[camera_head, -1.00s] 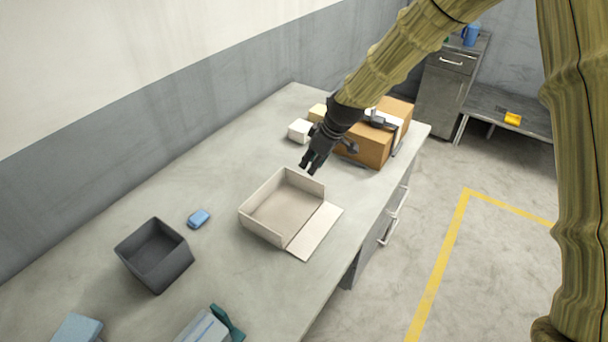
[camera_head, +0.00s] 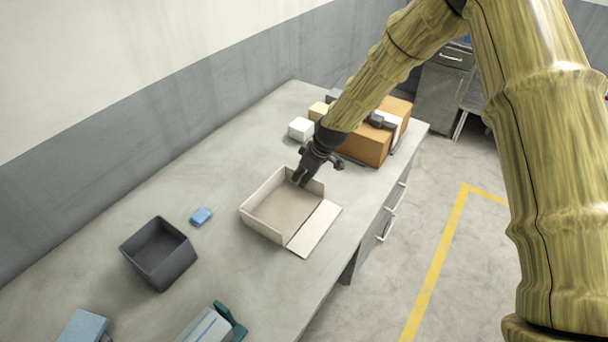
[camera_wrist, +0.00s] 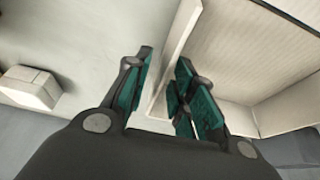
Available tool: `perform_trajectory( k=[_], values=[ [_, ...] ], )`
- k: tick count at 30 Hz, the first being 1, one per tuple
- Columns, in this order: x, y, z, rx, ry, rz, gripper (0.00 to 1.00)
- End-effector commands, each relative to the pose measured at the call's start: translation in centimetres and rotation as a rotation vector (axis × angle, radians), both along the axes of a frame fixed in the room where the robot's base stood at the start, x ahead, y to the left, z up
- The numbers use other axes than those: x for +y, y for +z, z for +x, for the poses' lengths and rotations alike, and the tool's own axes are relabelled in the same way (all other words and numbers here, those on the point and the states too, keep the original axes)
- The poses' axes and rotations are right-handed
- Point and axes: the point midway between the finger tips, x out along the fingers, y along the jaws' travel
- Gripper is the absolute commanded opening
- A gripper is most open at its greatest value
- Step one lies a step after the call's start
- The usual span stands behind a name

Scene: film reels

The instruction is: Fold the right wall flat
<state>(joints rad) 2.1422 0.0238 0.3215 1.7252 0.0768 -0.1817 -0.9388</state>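An open cream carton (camera_head: 280,208) lies on the bench. The flap (camera_head: 316,229) on its lower-right side lies flat on the bench. Its upper-right wall (camera_head: 316,187) and the walls on the other two sides stand upright. My gripper (camera_head: 299,179) is over the upper-right wall, pointing down. In the wrist view, the thin wall (camera_wrist: 179,50) runs between the parted fingers of my gripper (camera_wrist: 166,92), one finger on the outer side and one on the inner side. A gap shows beside the wall, so the fingers are not pressed on it.
A dark grey bin (camera_head: 160,255) and a blue block (camera_head: 201,216) are to the carton's left. Bench space around the carton is mostly clear.

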Motion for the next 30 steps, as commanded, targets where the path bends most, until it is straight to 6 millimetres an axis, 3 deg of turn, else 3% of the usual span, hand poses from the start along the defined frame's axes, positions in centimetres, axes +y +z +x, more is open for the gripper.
perform_trajectory(
  k=[4, 8, 21, 30],
  values=[
    [-0.01, 0.0, -0.01, 0.0, 0.0, 0.0, 0.23],
    [-0.01, 0.01, -0.01, 0.0, 0.0, 0.0, 0.0],
    [-0.14, -0.08, 0.15, 0.02, 0.0, 0.015, 0.0],
    [-0.68, -0.33, 0.93, 0.133, -0.002, 0.091, 0.0]
  ],
)
